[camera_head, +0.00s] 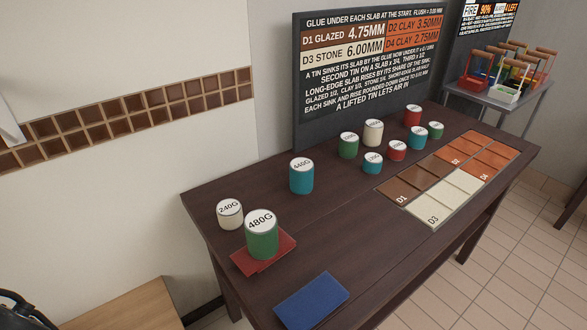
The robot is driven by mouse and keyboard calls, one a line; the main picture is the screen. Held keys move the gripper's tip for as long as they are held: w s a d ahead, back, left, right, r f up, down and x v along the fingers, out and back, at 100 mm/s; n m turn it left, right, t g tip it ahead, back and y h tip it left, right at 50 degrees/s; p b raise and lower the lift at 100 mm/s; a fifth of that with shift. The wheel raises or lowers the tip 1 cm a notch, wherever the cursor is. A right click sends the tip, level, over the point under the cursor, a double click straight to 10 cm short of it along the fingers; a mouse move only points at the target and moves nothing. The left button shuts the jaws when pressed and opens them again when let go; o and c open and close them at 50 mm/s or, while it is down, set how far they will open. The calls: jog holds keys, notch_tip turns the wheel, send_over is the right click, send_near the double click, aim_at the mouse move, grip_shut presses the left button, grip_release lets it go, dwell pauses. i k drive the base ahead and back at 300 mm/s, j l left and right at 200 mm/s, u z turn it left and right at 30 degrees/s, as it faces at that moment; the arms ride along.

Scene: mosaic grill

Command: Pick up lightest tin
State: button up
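Several labelled tins stand upright on a dark wooden table (330,245). A white tin marked 240G (230,217) is at the near left. A large green tin marked 480G (262,240) stands on a red slab (247,263). A teal tin marked 440G (301,180) is behind them. Farther back are a green tin (348,148), a cream tin (373,135), a tall red tin (412,118), a teal tin (417,140), a small green tin (436,132), a small red tin (397,153) and a small teal tin (372,166). Their labels are too small to read surely. My gripper is not in view.
A blue flat pad (312,300) lies at the front edge. Slabs marked D1 (400,195), D2 (470,153) and D3 (433,215) lie at the right. A dark text board (360,105) stands behind the table. A cart (510,95) holds wooden-handled tools. The table's middle is clear.

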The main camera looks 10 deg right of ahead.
aim_at(230, 215)
jog(key=i+l+u, duration=0.15)
jog(key=u, duration=0.2)
jog(key=i+l+u, duration=0.1)
jog(key=l+u, duration=0.2)
jog(key=i+l+u, duration=0.1)
jog(key=l+u, duration=0.25)
